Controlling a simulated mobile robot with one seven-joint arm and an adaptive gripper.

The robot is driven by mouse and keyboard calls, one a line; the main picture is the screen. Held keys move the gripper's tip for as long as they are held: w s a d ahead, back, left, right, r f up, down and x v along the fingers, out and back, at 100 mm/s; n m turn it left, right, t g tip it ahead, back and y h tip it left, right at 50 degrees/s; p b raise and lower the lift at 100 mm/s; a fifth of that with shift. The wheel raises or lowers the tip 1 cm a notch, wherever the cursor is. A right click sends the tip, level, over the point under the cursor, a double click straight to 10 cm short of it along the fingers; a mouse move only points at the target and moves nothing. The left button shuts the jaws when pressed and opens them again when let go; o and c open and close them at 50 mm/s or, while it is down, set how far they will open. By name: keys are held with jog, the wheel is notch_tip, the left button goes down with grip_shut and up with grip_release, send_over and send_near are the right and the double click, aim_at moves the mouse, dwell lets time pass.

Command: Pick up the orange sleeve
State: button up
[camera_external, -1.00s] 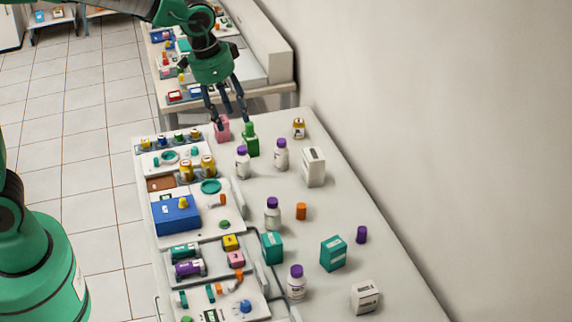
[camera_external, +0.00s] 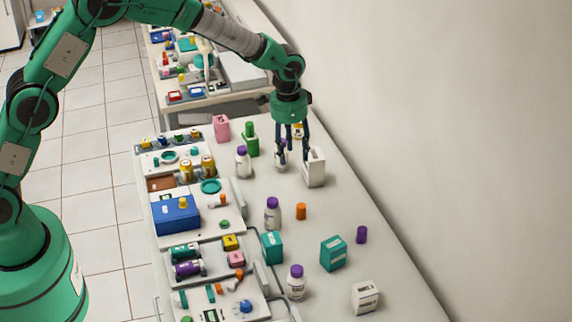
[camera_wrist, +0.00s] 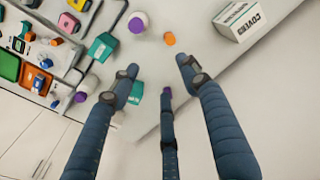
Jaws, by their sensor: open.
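The orange sleeve (camera_external: 300,211) is a small upright cylinder on the white table, just right of a purple-capped bottle (camera_external: 273,213). In the wrist view the sleeve (camera_wrist: 169,38) lies above the fingertips, with clear space around it. My gripper (camera_external: 294,158) is open and empty, fingers pointing down, farther along the table than the sleeve and above it. It overlaps a purple-capped bottle (camera_external: 281,160) and the edge of a white box in the external view; I cannot tell whether it touches them. The spread fingers also show in the wrist view (camera_wrist: 157,74).
The white box (camera_external: 315,167) stands beside the fingers. Teal boxes (camera_external: 333,253) and (camera_external: 271,247), a purple cylinder (camera_external: 361,234) and a smaller white box (camera_external: 365,297) stand nearer the camera. Trays of dental items line the left. Table right of the sleeve is bare.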

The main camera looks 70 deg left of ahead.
send_over(302, 205)
notch_tip(302, 205, down, 13)
jog(key=shift+r+g+p, duration=0.2)
jog(key=shift+g+p, duration=0.2)
jog(key=shift+p, duration=0.05)
jog(key=shift+f, duration=4.3)
jog(key=shift+f, duration=2.6)
jog(key=shift+c, duration=0.5)
jog(key=c, duration=0.7)
